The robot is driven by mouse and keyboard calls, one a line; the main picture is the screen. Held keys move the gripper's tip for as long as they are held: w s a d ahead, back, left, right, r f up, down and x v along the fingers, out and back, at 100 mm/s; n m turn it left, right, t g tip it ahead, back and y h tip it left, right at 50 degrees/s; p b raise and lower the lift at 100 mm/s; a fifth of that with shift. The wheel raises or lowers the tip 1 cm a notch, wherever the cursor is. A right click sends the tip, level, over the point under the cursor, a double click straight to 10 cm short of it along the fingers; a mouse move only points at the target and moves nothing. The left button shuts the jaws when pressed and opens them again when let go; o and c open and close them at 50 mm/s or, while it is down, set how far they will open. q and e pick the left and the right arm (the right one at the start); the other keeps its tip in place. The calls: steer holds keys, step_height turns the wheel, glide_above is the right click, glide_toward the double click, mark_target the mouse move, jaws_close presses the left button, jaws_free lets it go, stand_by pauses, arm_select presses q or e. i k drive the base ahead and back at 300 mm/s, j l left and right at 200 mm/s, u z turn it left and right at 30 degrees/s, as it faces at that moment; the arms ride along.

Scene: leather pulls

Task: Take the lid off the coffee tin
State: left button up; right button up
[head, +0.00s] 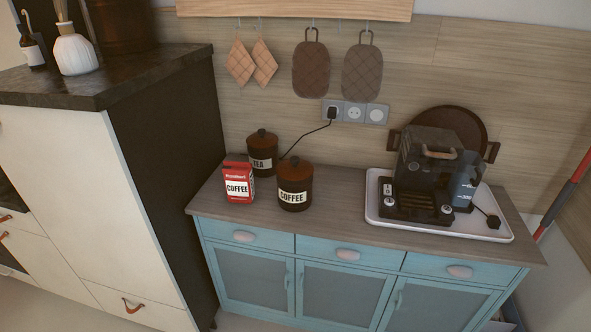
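The coffee tin (293,197) is dark with a white COFFEE label and stands upright on the wooden top of the blue cabinet. Its brown lid (295,172), with a small dark knob on top, sits on the tin. Neither of my grippers shows in the head view.
A similar tea tin (262,160) stands behind and left of the coffee tin. A red coffee packet (239,186) stands to its left. A coffee machine (425,178) sits on a white tray (378,214) at the right. The cabinet top (336,190) is clear between tin and tray.

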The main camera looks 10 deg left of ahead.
mark_target(294, 169)
steer(key=j+z, duration=0.1)
steer(key=z, duration=0.35)
steer(key=i+j+z, duration=0.1)
steer(key=z, duration=0.4)
steer(key=i+j+z, duration=0.1)
steer(key=j+z, duration=0.2)
steer(key=j, duration=0.2)
steer(key=j+z, duration=0.3)
steer(key=j, duration=0.25)
